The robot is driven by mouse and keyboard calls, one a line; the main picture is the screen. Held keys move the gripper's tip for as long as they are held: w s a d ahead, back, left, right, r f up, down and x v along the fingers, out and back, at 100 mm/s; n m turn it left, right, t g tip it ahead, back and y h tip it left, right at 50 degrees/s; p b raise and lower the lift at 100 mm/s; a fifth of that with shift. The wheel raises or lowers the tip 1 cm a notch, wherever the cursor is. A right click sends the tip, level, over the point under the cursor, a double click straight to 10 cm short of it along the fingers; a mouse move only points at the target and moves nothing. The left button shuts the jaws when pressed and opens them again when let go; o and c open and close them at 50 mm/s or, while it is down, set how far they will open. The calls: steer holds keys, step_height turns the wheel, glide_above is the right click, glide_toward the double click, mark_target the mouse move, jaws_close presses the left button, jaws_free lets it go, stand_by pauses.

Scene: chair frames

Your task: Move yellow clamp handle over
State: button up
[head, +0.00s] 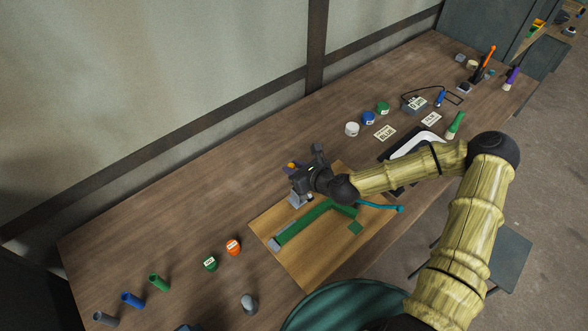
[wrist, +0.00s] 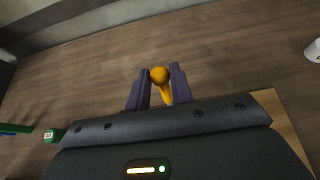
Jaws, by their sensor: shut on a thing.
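The yellow clamp handle (wrist: 160,78) sits between the two fingers of my gripper (wrist: 159,92) in the wrist view, with its rounded end showing and its lower part hidden by the gripper body. My gripper is shut on it. In the head view, my gripper (head: 296,178) is at the back edge of the wooden board, and a small yellow-orange bit of the handle (head: 291,166) shows beside it. A grey metal clamp block (head: 297,200) shows just under the gripper. A green frame piece (head: 303,222) lies on the board in front. The rest of the clamp is hidden.
The wooden board (head: 268,222) lies on the long workbench. Orange (head: 233,247) and green (head: 210,263) jars stand left of it. White (head: 352,129), blue (head: 368,118) and green (head: 383,108) jars stand to the right. The bench behind the gripper is clear.

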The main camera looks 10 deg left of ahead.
steer(key=shift+w+a+f, duration=0.15)
steer(key=shift+w+a, duration=0.35)
steer(key=shift+a, duration=0.05)
steer(key=shift+b+x, duration=0.5)
steer(key=shift+x, duration=1.15)
steer(key=shift+w, duration=0.1)
steer(key=shift+f+b+x, duration=0.25)
steer(key=shift+b+x, duration=0.6)
steer(key=shift+x, duration=0.7)
